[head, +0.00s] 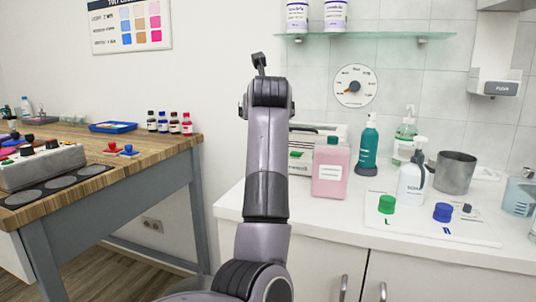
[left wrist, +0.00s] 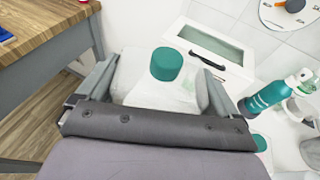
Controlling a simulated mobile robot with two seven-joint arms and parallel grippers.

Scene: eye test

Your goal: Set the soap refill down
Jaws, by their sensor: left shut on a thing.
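The soap refill (left wrist: 150,95), a pale bottle with a teal cap, sits between the fingers of my left gripper (left wrist: 160,77) in the left wrist view. The gripper is shut on it, with one finger on each side. The cap stands clear above the fingers, and the lower part of the bottle is hidden by the gripper. In the head view my left arm covers the gripper and most of what it holds. I cannot tell whether the bottle's base touches the white counter (head: 330,218). My right gripper is in neither view.
A pink bottle with a teal cap (head: 331,168) stands right of my arm. Behind are a white box (left wrist: 212,48) and a teal pump bottle (head: 368,147). A white pump bottle (head: 411,182), metal cup (head: 455,173) and white mat (head: 415,222) are further right. The counter's front is clear.

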